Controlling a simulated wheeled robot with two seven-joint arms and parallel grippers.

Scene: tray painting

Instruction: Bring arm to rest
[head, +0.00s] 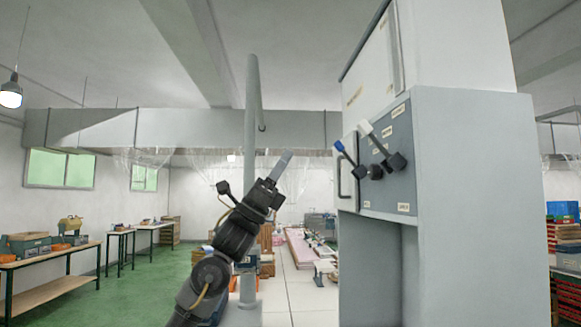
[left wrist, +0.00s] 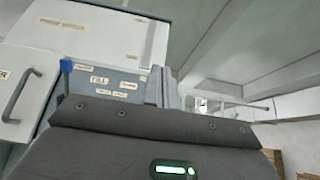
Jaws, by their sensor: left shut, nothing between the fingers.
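My left gripper (head: 283,166) is raised in the middle of the head view, its fingers shut with nothing between them. It points up and to the right, left of the grey machine cabinet, and looks apart from it. In the left wrist view the shut fingers (left wrist: 163,86) rise above the dark gripper body, with the cabinet behind. My right gripper is not in view.
The grey cabinet (head: 470,190) fills the right side. Its control panel (head: 388,165) carries a blue-tipped lever (head: 340,147) and a white-tipped lever (head: 367,129). A grey post (head: 252,110) stands behind my arm. Workbenches (head: 50,258) line the left; green floor (head: 150,285) is clear.

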